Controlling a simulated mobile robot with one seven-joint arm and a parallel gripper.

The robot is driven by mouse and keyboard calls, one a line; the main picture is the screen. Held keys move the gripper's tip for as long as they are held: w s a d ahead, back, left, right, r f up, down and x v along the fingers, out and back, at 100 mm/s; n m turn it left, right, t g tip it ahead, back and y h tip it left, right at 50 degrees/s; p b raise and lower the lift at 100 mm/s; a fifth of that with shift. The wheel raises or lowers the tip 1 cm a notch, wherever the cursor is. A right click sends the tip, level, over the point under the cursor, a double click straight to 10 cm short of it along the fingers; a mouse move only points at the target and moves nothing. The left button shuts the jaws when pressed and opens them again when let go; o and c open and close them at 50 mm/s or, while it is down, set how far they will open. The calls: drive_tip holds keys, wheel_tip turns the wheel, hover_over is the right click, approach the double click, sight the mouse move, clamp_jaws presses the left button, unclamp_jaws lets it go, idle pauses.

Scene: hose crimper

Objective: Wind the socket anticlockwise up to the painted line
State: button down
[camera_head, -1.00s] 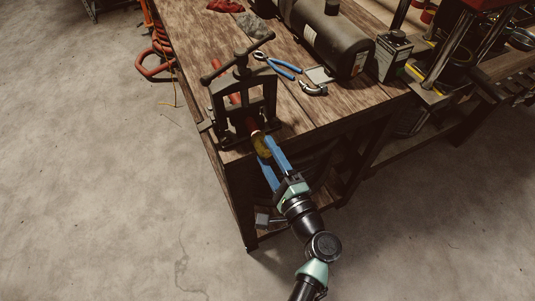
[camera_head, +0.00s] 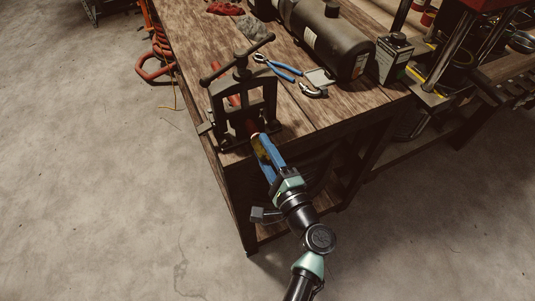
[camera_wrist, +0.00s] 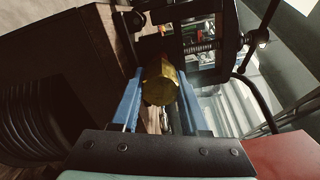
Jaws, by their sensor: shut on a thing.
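The brass-coloured socket (camera_wrist: 160,82) sits between the blue fingers of my gripper (camera_wrist: 158,92) in the wrist view, its faceted end facing the camera. In the head view my gripper (camera_head: 264,151) is shut on the socket (camera_head: 262,158) just off the bench's front edge, and the fingers cover most of it. The socket is in line with a red hose (camera_head: 250,127) that passes through the dark vise (camera_head: 217,103). I cannot make out the painted line in either view.
The wooden bench (camera_head: 310,112) carries blue-handled pliers (camera_head: 284,68), a small clamp-like tool (camera_head: 313,92), a dark tank (camera_head: 338,42) and a battery-like box (camera_head: 393,55). The vise's T-handle (camera_head: 240,60) rises above it. The floor on the left is mostly clear.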

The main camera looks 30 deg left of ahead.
sight(267, 156)
drive_tip(key=c, duration=0.6)
unclamp_jaws()
drive_tip(key=shift+o, duration=0.2)
drive_tip(key=shift+d, duration=0.1)
drive_tip(key=shift+p+v, duration=0.4)
drive_tip(key=shift+v, duration=2.05)
drive_tip(key=p+v, duration=0.2)
drive_tip(key=v, duration=0.2)
drive_tip(key=b+x, duration=0.2)
drive_tip(key=x, duration=0.5)
drive_tip(key=shift+w+a+f, duration=0.1)
drive_tip(key=shift+w+a, duration=0.05)
drive_tip(key=shift+a, duration=0.15)
drive_tip(key=shift+b+x, duration=0.4)
drive_tip(key=shift+x, duration=0.6)
